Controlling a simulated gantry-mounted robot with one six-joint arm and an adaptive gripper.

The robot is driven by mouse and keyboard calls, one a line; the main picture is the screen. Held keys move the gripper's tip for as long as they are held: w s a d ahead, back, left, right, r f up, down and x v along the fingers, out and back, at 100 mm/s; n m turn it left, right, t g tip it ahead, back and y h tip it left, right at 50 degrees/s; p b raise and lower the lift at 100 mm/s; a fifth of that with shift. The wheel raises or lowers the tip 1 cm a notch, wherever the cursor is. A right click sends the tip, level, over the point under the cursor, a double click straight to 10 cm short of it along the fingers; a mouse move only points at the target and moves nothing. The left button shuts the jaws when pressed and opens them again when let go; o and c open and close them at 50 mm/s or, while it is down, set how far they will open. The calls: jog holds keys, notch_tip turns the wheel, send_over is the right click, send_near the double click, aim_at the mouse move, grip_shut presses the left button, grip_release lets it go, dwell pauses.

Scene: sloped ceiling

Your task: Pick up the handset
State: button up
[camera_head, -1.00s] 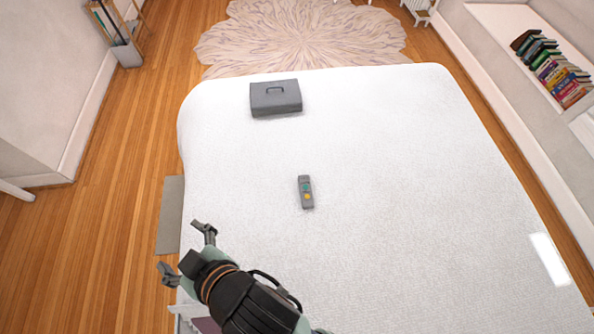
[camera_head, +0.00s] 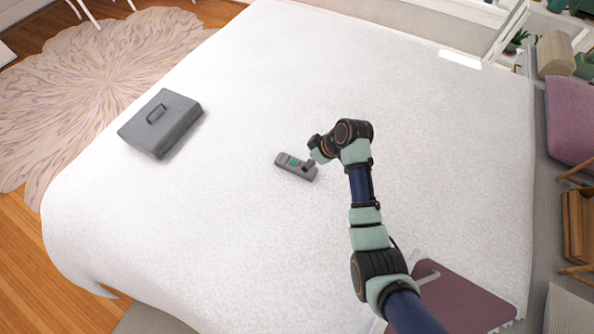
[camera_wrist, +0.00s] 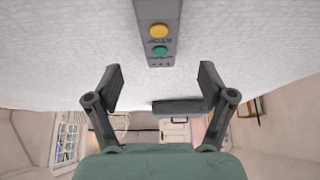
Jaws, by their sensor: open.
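The handset (camera_head: 292,165) is a slim grey device with a green and a yellow button. It lies on the white bed-like surface (camera_head: 330,60) near the middle of the head view. My gripper (camera_head: 311,162) is at the handset's right end, partly covering it in that view. In the wrist view the handset (camera_wrist: 158,35) reaches down from the top centre, buttons showing. My gripper (camera_wrist: 160,85) is open there, one finger on each side, with the handset's end above the gap. I cannot tell whether the fingers touch it.
A grey case with a handle (camera_head: 160,123) lies on the same surface to the left. A mauve panel (camera_head: 465,300) is at the lower right, and a purple cushion (camera_head: 575,125) is at the right edge. The white surface around the handset is clear.

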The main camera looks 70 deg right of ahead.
aim_at(297, 165)
jog(key=b+x, duration=0.1)
jog(key=x, duration=0.6)
jog(key=shift+f+b, duration=0.25)
jog(key=shift+b, duration=0.15)
jog(key=shift+c, duration=0.3)
jog(key=c, duration=1.3)
jog(key=shift+o, duration=0.2)
notch_tip(297, 165, up, 20)
jog(key=p, duration=0.3)
